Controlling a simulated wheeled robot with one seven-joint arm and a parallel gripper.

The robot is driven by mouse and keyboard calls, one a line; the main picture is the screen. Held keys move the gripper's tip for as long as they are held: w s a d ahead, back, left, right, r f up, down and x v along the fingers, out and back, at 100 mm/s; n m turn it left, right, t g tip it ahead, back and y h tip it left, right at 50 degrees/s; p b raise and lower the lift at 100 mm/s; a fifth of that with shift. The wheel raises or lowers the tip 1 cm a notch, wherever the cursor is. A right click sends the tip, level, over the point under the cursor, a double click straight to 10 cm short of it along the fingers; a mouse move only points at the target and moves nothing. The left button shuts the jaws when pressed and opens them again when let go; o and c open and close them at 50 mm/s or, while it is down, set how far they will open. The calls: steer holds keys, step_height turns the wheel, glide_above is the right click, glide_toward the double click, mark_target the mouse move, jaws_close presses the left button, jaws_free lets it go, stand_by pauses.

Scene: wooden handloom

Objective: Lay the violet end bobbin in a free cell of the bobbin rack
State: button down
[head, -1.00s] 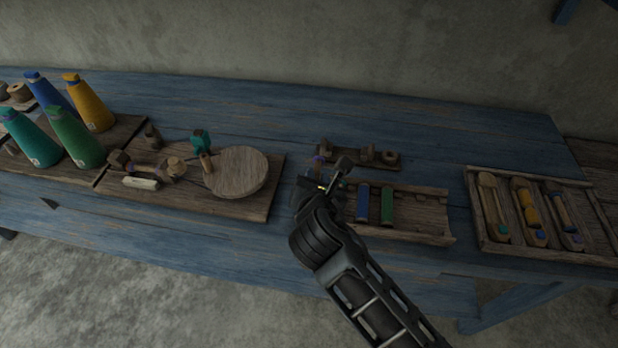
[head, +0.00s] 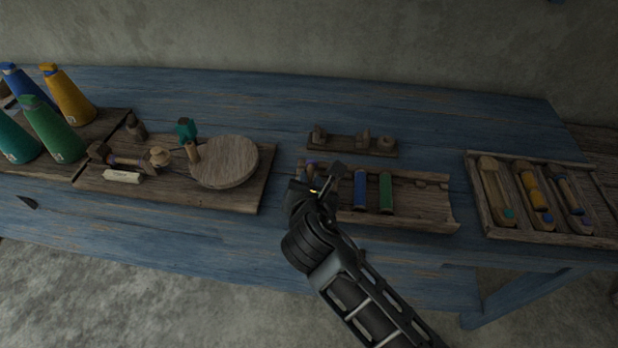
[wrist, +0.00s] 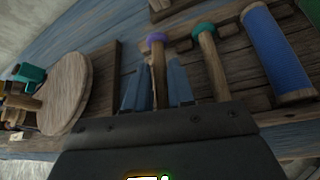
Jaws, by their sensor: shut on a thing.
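The violet end bobbin (wrist: 156,42) has a bare wooden shaft and a violet tip. My gripper (wrist: 156,88) is shut on its shaft. In the head view my gripper (head: 318,178) is at the left end of the bobbin rack (head: 422,203) and hides part of it. Only a bit of the violet tip (head: 311,163) shows there. Whether the bobbin touches the rack floor I cannot tell. A teal-ended bobbin (wrist: 204,32) lies just right of it. A blue bobbin (head: 360,188) and a green bobbin (head: 386,192) lie in the rack; its right part is bare.
A small rail with pegs (head: 350,144) lies behind the rack. A board with a round wooden disc (head: 225,162) is to the left. A tray of shuttles (head: 480,205) stands to the right. Tall cones (head: 52,130) stand far left. The back of the blue table is clear.

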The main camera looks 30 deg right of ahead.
steer(key=shift+f, duration=0.6)
steer(key=c, duration=0.9)
jaws_free()
steer(key=shift+f, duration=0.1)
steer(key=shift+s+d, duration=0.1)
steer(key=shift+s+f, duration=0.1)
steer(key=shift+f, duration=0.05)
steer(key=v, duration=0.6)
steer(key=shift+s+a+r, duration=0.1)
steer(key=shift+a+r, duration=0.15)
steer(key=shift+r, duration=0.1)
steer(key=shift+s+a+r, duration=0.3)
steer(key=shift+s+r, duration=0.1)
steer(key=shift+s, duration=0.05)
